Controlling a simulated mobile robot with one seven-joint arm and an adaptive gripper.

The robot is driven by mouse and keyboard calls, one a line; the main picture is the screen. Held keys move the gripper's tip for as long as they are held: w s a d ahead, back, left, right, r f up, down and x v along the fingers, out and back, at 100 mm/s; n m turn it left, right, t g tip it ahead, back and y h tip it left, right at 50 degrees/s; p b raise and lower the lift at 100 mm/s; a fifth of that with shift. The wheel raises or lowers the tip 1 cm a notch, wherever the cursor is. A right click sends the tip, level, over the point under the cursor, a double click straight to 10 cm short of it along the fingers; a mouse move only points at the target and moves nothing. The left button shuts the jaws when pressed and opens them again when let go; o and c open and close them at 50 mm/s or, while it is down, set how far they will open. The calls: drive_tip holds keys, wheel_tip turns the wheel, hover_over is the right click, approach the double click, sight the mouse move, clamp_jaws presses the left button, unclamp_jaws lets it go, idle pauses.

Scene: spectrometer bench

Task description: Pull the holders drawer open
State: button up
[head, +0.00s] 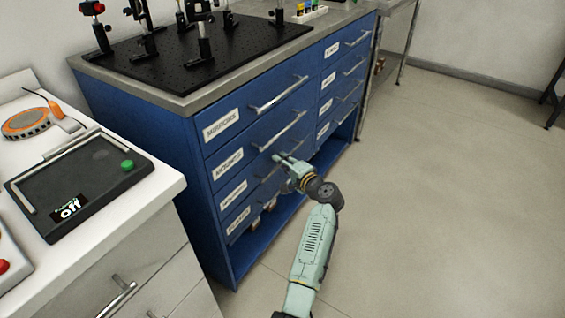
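The blue drawer cabinet (190,150) fills the middle of the head view, with two columns of labelled drawers that all look shut. The lower labels (233,193) are too blurred to read, so I cannot tell which drawer is the holders drawer. My gripper (281,158) is in front of the left column, around the height of the second and third drawers. It partly hides a handle there. I cannot tell whether it touches the handle or how far its fingers are apart.
A black optical breadboard (240,45) with several posts stands on the cabinet top. A white counter (125,205) at the left carries a dark device (85,190) whose display reads off. The floor (450,200) at the right is clear.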

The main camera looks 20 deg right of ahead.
drive_tip(key=shift+c, duration=0.4)
clamp_jaws()
